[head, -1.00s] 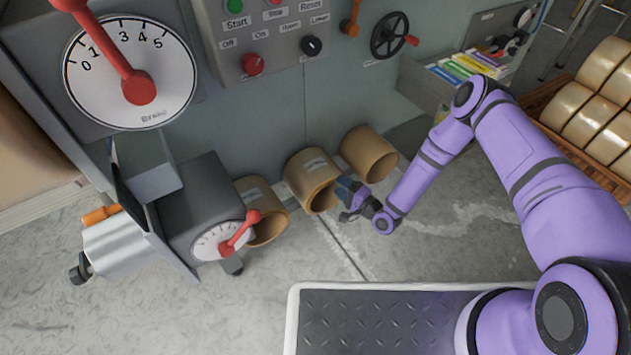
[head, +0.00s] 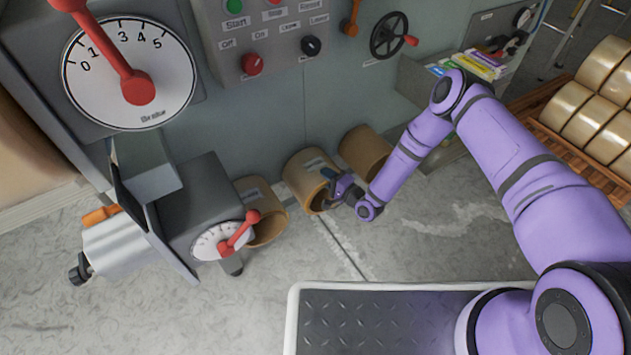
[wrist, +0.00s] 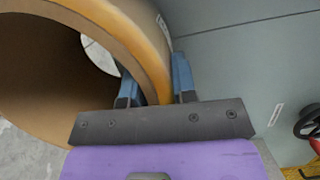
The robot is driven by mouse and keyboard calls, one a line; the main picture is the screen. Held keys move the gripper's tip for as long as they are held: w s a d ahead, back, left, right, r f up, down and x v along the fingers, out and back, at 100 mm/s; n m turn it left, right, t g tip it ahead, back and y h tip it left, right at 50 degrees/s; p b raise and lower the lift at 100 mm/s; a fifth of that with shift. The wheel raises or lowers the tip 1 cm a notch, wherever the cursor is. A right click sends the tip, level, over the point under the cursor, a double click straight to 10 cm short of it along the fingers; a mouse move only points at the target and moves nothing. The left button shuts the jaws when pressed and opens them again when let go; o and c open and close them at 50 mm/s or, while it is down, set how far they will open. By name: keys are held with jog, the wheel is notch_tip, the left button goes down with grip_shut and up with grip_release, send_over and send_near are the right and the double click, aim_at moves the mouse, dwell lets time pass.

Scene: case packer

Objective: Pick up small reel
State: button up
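Three tan, hollow cylinders with small labels lie in a row against the machine's base in the head view: a left one (head: 262,207), a middle one (head: 305,181) and a right one (head: 363,154). The labels are too small to read, so I cannot tell which is the small reel. My gripper (head: 328,187) is at the open end of the middle cylinder. In the wrist view, the blue fingers of my gripper (wrist: 155,82) straddle the wall of this cylinder (wrist: 150,50), one inside and one outside. Whether both fingers press on the wall is unclear.
A grey box with a dial (head: 190,205) and a roller (head: 118,247) stand left. A control panel (head: 275,40) and a handwheel (head: 388,36) are above. A brown crate (head: 560,137) of large tan rolls is at right. The floor in front is clear.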

grip_shut()
dwell(1.1)
